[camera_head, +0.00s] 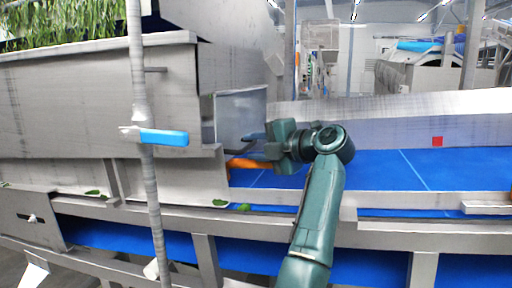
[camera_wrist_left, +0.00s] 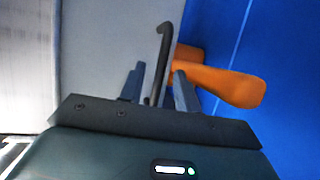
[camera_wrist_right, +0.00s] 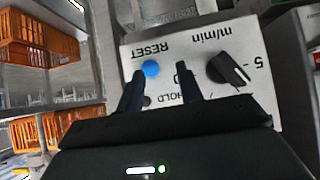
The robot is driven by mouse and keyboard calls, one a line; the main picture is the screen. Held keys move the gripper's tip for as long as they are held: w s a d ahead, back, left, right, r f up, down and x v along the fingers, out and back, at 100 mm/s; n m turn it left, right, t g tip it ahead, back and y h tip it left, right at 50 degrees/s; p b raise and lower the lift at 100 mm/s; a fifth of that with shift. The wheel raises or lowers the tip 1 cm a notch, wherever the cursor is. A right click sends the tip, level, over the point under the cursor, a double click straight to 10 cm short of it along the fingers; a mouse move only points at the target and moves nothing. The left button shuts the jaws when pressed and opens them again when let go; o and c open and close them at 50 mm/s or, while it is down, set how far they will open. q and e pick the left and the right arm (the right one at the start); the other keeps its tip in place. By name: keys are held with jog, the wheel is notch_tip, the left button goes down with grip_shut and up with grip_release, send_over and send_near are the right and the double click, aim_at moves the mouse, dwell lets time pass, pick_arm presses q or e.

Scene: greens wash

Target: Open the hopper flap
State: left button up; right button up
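The hopper flap is a plain grey panel (camera_head: 241,117) at the hopper's outlet in the head view; it also shows as a grey sheet in the left wrist view (camera_wrist_left: 105,45). A dark hooked handle (camera_wrist_left: 163,55) stands along its edge. My left gripper (camera_head: 262,147) is at the flap's lower right. In the left wrist view its fingers (camera_wrist_left: 160,88) are apart, with the handle between them and a gap on the right side; firm contact is not visible. My right gripper (camera_wrist_right: 158,88) is open and empty in front of a control panel, seen only in the right wrist view.
An orange object (camera_head: 246,163) lies beside the left fingers over the blue belt (camera_head: 385,170). An upright pole (camera_head: 147,195) with a blue lever (camera_head: 163,137) stands left. The white control panel (camera_wrist_right: 205,50) has a blue button (camera_wrist_right: 150,68) and a black dial (camera_wrist_right: 229,69).

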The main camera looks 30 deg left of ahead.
pick_arm(q)
jog(key=shift+a, duration=0.1)
jog(key=shift+c, duration=0.5)
grip_shut()
